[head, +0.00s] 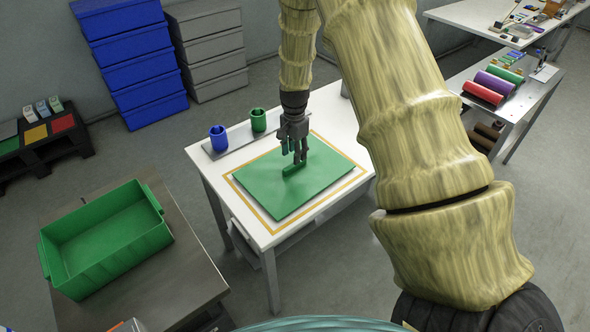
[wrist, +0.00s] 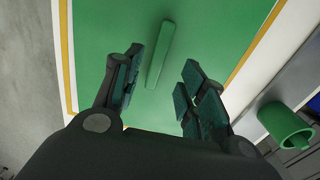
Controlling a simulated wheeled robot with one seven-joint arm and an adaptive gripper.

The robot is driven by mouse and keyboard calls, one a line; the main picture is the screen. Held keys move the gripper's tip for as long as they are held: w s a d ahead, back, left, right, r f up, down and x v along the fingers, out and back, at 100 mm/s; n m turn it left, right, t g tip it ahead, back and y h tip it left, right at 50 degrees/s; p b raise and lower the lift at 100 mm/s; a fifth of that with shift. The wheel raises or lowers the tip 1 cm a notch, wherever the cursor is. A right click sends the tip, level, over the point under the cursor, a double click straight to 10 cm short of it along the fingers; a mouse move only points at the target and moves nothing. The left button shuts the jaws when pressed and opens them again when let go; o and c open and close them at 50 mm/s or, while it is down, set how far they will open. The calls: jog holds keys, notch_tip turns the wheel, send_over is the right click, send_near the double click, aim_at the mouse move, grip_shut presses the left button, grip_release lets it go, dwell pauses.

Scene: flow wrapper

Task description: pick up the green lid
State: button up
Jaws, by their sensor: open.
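The green lid (head: 312,188) is a flat panel lying on the white table inside a yellow outline. A raised green bar handle (head: 294,168) stands on its middle. In the wrist view the lid (wrist: 210,60) fills the centre and its handle (wrist: 160,55) shows as a narrow bar. My gripper (head: 296,158) is above the lid, close to the handle. I cannot tell the exact height above the lid.
A blue cup (head: 218,138) and a green cup (head: 258,120) stand on a grey strip at the table's back. A green crate (head: 105,240) sits on a separate table at left. Blue boxes (head: 135,65) and grey boxes (head: 207,50) are stacked behind.

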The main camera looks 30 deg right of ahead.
aim_at(295, 168)
jog(key=shift+s+a+f, duration=0.1)
jog(key=shift+s+f, duration=0.05)
jog(key=shift+f, duration=0.1)
jog(key=shift+f+p, duration=0.95)
jog(key=shift+f, duration=1.3)
jog(key=shift+c, duration=0.5)
grip_shut()
